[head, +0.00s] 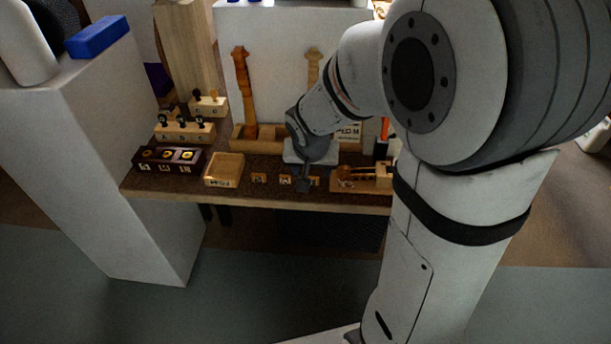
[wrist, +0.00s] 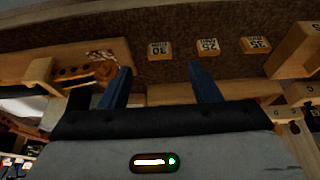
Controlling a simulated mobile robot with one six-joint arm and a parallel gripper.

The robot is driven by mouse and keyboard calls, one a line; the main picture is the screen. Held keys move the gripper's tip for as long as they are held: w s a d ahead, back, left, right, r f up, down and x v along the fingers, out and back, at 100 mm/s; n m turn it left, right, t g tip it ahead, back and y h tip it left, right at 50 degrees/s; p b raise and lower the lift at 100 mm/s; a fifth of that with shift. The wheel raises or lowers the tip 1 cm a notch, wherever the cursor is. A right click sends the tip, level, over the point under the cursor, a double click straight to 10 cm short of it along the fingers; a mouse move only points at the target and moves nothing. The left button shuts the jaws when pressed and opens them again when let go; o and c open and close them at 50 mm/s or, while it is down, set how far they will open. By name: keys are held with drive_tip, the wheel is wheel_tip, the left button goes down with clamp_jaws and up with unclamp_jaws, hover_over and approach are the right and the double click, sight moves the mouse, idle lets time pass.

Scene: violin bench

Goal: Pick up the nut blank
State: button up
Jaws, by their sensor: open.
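Three small light wooden blocks lie in a row on the dark brown bench top, spaced apart. In the wrist view they are a left block (wrist: 160,50), a middle block (wrist: 207,47) and a right block (wrist: 255,45), each with small upside-down dark markings. I cannot tell for sure which is the nut blank. In the head view, one block (head: 259,178) shows left of my gripper (head: 304,187). My gripper points down over the row near the front edge. In the wrist view its blue fingers (wrist: 160,67) are apart and empty, with the left block between and beyond their tips.
A shallow wooden tray (head: 223,170) and a dark box with round inserts (head: 168,159) stand to the left. A wooden fixture (head: 350,184) stands close on the right. Violin necks (head: 243,85) rise behind. A white pillar (head: 130,150) flanks the bench's left end.

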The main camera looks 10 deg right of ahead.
sight(312, 177)
drive_tip(key=x, duration=0.3)
drive_tip(key=b+x, duration=0.1)
drive_tip(key=x, duration=0.2)
drive_tip(key=shift+w+d+r, duration=0.1)
drive_tip(key=shift+w, duration=0.25)
drive_tip(key=shift+c, duration=0.2)
drive_tip(key=c, duration=1)
